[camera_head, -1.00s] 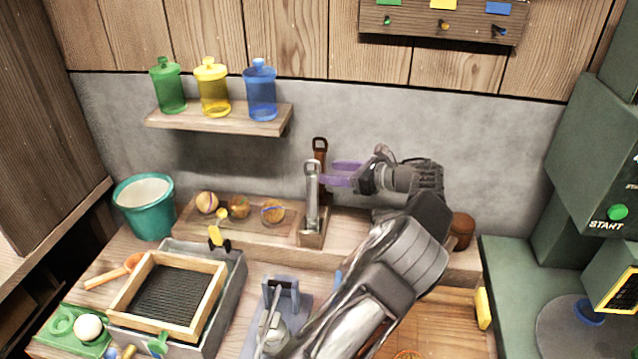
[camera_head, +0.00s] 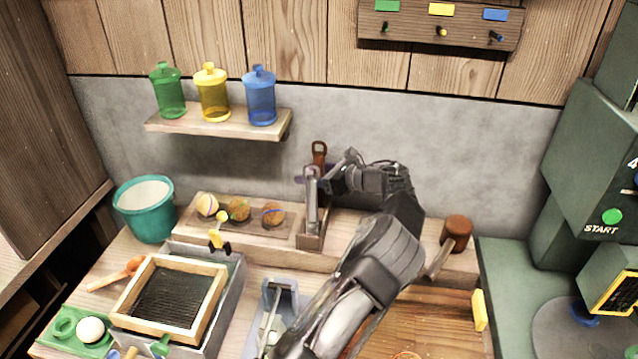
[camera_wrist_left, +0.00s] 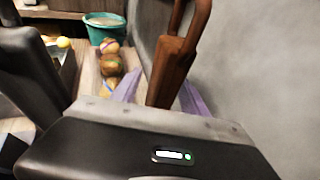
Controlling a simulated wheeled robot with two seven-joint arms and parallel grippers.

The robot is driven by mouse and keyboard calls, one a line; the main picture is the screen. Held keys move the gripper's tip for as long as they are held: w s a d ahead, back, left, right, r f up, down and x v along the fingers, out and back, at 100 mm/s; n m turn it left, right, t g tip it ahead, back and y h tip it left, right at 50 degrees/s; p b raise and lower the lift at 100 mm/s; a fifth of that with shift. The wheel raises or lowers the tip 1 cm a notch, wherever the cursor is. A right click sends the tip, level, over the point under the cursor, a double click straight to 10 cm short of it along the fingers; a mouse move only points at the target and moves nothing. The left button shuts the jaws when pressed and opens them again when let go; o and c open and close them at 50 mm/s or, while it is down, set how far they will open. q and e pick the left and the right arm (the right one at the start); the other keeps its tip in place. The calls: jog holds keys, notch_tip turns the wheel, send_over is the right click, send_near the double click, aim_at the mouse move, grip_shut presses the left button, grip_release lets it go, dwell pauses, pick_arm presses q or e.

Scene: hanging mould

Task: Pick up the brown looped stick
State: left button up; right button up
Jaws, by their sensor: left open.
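The brown looped stick (camera_head: 319,152) stands upright at the back of the wooden holder (camera_head: 311,241), behind a silver looped stick (camera_head: 312,200). In the head view only its looped top shows clearly. My left gripper (camera_head: 317,174) is at the stick's upper part, coming from the right, with its fingertips largely hidden. In the left wrist view the brown stick (camera_wrist_left: 172,68) rises between the two purple fingertips of the open left gripper (camera_wrist_left: 160,95). I cannot tell whether either finger touches it. My right gripper is not in view.
Patterned balls (camera_head: 239,209) sit in a tray left of the holder, with a teal bucket (camera_head: 146,208) beyond. A shelf (camera_head: 220,122) with bottles hangs above. A brown mallet (camera_head: 455,233) lies to the right. The grey wall is close behind the stick.

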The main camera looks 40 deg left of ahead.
pick_arm(q)
jog(key=shift+a, duration=0.15)
dwell(0.5)
grip_shut()
dwell(0.4)
